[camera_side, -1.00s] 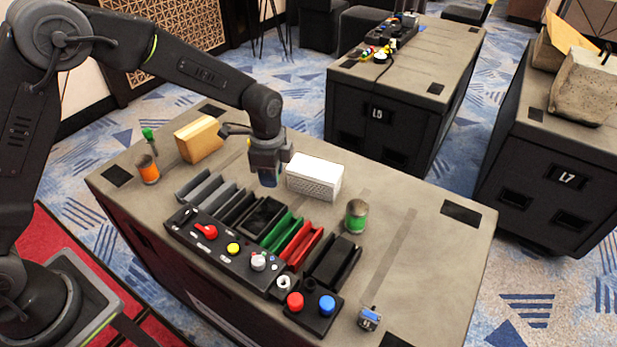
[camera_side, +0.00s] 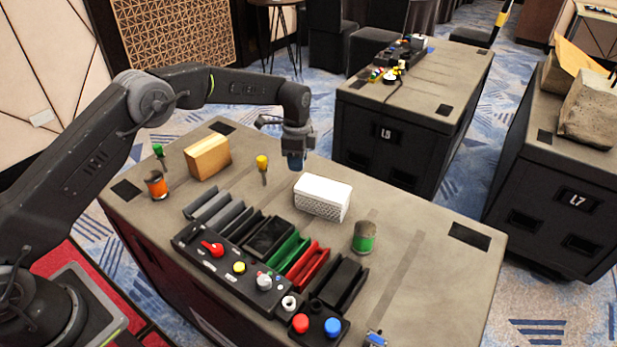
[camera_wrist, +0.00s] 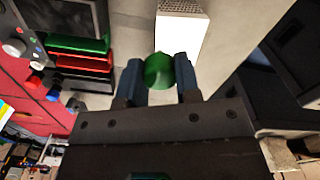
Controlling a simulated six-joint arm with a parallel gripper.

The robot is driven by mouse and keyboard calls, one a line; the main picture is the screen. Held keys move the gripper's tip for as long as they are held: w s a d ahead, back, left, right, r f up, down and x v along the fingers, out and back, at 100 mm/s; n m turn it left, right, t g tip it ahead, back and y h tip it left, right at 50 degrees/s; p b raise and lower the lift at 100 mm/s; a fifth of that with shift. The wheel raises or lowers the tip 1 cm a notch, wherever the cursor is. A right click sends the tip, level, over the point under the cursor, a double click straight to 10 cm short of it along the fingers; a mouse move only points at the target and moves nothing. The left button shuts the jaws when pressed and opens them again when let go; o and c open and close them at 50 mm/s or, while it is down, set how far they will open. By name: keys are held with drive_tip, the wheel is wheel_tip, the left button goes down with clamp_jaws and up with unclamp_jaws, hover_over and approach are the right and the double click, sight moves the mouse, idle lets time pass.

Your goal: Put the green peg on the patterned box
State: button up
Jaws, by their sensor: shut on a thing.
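My gripper (camera_side: 296,163) is at the far side of the table, just behind the patterned box in the side view. In the wrist view its two blue fingers (camera_wrist: 159,82) are shut on the green peg (camera_wrist: 159,70), whose rounded green end shows between them. The peg cannot be made out in the side view. The patterned box (camera_side: 323,197) is white with a dotted side and stands on the table. In the wrist view the patterned box (camera_wrist: 178,30) lies just beyond the fingertips, apart from the peg as far as I can tell.
A green-banded can (camera_side: 364,237) stands right of the box. Coloured trays (camera_side: 287,250) and a control panel (camera_side: 225,255) lie in front.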

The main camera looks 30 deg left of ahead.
drive_tip(key=shift+w+d+f, duration=0.25)
drive_tip(key=shift+d+f, duration=0.15)
drive_tip(key=shift+d, duration=0.2)
drive_tip(key=shift+w+d+f, duration=0.2)
drive_tip(key=shift+d+f, duration=0.2)
drive_tip(key=shift+d, duration=0.2)
drive_tip(key=shift+f, duration=1.95)
drive_tip(key=shift+f, duration=0.1)
drive_tip(key=o, duration=0.9)
